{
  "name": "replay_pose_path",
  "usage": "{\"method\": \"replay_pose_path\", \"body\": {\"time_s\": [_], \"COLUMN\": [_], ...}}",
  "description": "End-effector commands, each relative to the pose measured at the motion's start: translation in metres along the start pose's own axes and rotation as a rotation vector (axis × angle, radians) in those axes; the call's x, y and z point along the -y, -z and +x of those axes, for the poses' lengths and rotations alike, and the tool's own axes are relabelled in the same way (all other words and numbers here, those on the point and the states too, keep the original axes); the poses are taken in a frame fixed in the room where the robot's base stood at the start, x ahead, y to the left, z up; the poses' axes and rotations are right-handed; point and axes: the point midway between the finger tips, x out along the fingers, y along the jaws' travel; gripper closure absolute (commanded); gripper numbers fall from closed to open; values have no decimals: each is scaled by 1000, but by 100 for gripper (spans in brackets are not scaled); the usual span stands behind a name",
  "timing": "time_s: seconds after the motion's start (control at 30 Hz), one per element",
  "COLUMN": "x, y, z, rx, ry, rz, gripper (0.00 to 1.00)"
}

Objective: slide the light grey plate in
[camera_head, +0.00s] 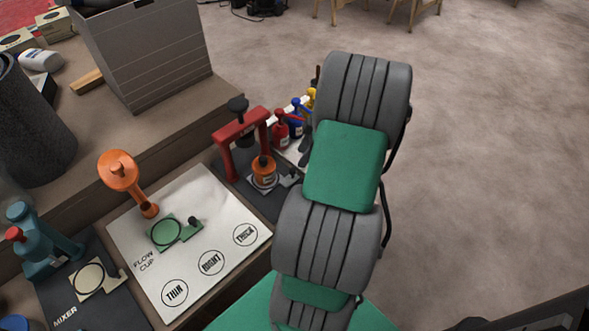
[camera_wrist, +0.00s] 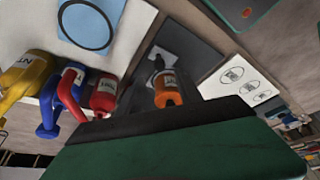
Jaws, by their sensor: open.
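A light grey plate (camera_head: 289,179) shows in the head view on the dark pad beside the red press frame (camera_head: 243,143), partly behind the orange bottle (camera_head: 264,176). I cannot tell how far it reaches under the press. My thick grey and green arm covers the right of the station in the head view.
The flow cup board (camera_head: 200,275) holds a green plate (camera_head: 166,233) and an orange stand (camera_head: 120,172). The mixer pad (camera_head: 90,310) bears a cream plate (camera_head: 90,278). Red (camera_head: 280,133), blue (camera_head: 296,121) and yellow bottles (camera_wrist: 28,75) stand close by. A grey bin (camera_head: 145,60) stands behind.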

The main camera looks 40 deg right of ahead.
Motion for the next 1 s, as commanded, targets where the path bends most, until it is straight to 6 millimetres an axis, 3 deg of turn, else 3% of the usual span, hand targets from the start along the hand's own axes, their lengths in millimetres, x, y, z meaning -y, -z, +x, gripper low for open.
{"method": "replay_pose_path", "body": {"time_s": [0.43, 0.73, 1.0], "x": [-1, -1, -1], "y": [0, -1, -1], "z": [70, 75, 75], "rx": [-2, 0, 0], "ry": [-1, -2, -3], "rz": [-7, -6, -5], "gripper": [58, 58, 79]}}
